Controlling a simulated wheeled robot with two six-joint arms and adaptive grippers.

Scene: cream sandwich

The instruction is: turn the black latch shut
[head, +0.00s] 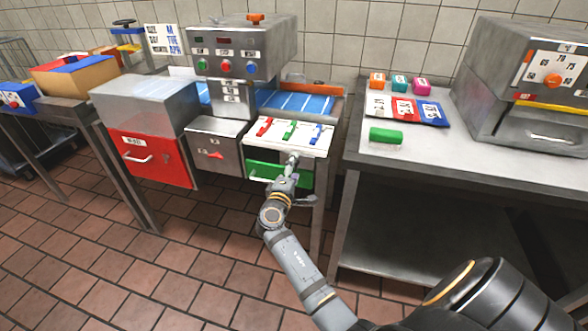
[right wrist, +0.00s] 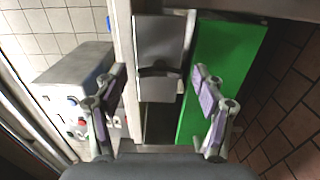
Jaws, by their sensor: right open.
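My right gripper (head: 291,161) is at the front of a small cabinet with a green panel (head: 265,171), just below its white top. In the right wrist view, the two fingers of the gripper (right wrist: 158,84) stand apart with nothing clamped between them. A dark grey piece with a curved black band (right wrist: 160,71) lies between and ahead of the fingers. It may be the black latch, but I cannot tell for sure or read its turn. The green panel (right wrist: 222,72) is beside it, behind the right finger. In the head view the gripper hides this spot. My left gripper is out of view.
The white top (head: 283,144) carries red, green and blue levers. A grey cabinet with a red handle (head: 212,155) and a red drawer (head: 150,160) stand to the left. A side table (head: 440,160) with a green block (head: 386,136) stands to the right. Tiled floor is open in front.

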